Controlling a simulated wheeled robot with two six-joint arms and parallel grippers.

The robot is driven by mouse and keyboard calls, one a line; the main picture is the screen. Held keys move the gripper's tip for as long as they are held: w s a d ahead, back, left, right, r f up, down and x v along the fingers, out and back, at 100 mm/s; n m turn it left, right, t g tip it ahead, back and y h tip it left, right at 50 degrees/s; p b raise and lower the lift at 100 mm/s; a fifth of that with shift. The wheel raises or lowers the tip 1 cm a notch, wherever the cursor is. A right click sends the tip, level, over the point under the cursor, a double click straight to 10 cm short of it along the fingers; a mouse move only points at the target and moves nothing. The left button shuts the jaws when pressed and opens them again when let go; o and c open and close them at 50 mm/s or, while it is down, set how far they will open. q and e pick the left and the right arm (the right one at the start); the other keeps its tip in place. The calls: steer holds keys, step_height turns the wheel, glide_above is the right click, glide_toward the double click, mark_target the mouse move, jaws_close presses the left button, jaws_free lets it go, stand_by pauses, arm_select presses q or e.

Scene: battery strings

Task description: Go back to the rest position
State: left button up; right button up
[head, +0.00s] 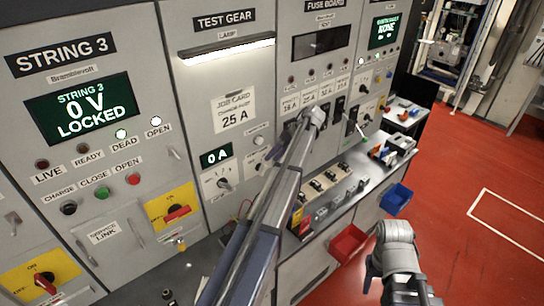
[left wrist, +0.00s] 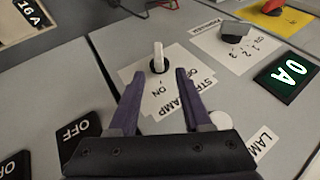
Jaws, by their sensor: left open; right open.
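My left arm reaches up across the middle of the head view to the fuse board panel, with the left gripper (head: 308,120) close to its front. In the left wrist view the left gripper (left wrist: 158,78) has its two purple fingers apart and nothing between their tips. A white toggle lever (left wrist: 158,56) in a dark collar stands just beyond the tips, by a partly covered label with ON and LAMP on it. My right gripper (head: 372,272) is low at the right in the head view, apart from the bench. Its fingers are mostly hidden.
A bench (head: 345,190) with small parts runs below the panels. A red bin (head: 347,243) and a blue bin (head: 396,199) hang at its front. The lit lamp (head: 228,48) is on the test gear panel. Red floor (head: 470,170) lies open at the right.

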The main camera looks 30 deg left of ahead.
stand_by(0.3)
arm_select(q)
steer(key=s+d+f+m+t+h+b, duration=0.1)
steer(key=s+d+f+m+b, duration=0.3)
steer(key=s+d, duration=0.6)
steer(key=s+d+f+m+t+h+b, duration=0.1)
steer(key=s+d+f+m+b, duration=0.4)
steer(key=d, duration=0.8)
steer(key=s+d+f+m+t+h+b, duration=0.1)
steer(key=s+d+f+m+h+b, duration=0.2)
steer(key=s+d+f+m, duration=0.4)
steer(key=s+d+f+b, duration=0.1)
steer(key=s+d, duration=0.3)
steer(key=s, duration=0.5)
steer(key=shift+d+f, duration=0.2)
steer(key=shift+f, duration=0.25)
